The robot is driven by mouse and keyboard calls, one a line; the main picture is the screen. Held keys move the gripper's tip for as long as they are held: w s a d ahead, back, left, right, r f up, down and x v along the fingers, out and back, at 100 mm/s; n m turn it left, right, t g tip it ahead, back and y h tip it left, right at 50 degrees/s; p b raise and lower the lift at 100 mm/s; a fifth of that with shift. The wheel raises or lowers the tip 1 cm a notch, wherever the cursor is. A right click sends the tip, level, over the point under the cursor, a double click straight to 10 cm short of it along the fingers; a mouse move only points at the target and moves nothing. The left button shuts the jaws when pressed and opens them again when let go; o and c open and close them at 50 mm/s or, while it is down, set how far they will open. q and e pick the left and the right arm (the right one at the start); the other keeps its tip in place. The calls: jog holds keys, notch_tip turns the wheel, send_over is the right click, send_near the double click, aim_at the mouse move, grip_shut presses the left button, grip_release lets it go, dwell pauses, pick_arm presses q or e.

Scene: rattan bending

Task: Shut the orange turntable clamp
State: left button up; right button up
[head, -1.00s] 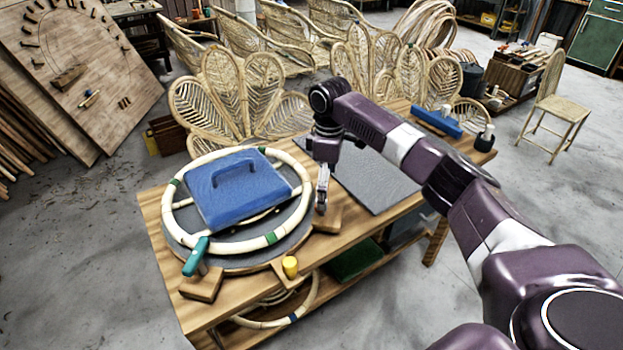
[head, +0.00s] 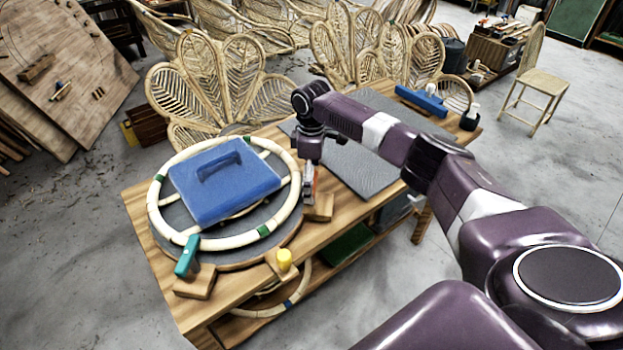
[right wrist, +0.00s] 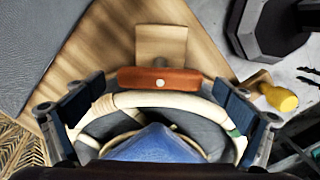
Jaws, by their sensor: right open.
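The orange clamp (right wrist: 158,79) shows in the right wrist view as a red-orange bar with a pale bolt, beside the ring's edge. Its wooden block (right wrist: 161,45) lies beyond it. My right gripper (right wrist: 160,106) is open, one finger on each side of the picture, with the clamp between and slightly beyond the fingertips, apparently untouched. In the head view my right gripper (head: 309,188) points down at the turntable's right edge and hides most of the clamp. The turntable (head: 262,243) carries a pale rattan ring (head: 212,243). My left gripper is out of view.
A blue panel with a handle (head: 222,185) lies over the ring. A teal clamp (head: 187,257) and a yellow clamp (head: 284,259) stand at the near edge of the turntable. A dark mat (head: 360,170) lies on the bench to the right. Rattan chair backs stand behind.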

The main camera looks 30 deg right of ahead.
jog(key=c, duration=1.2)
jog(key=shift+o, duration=0.2)
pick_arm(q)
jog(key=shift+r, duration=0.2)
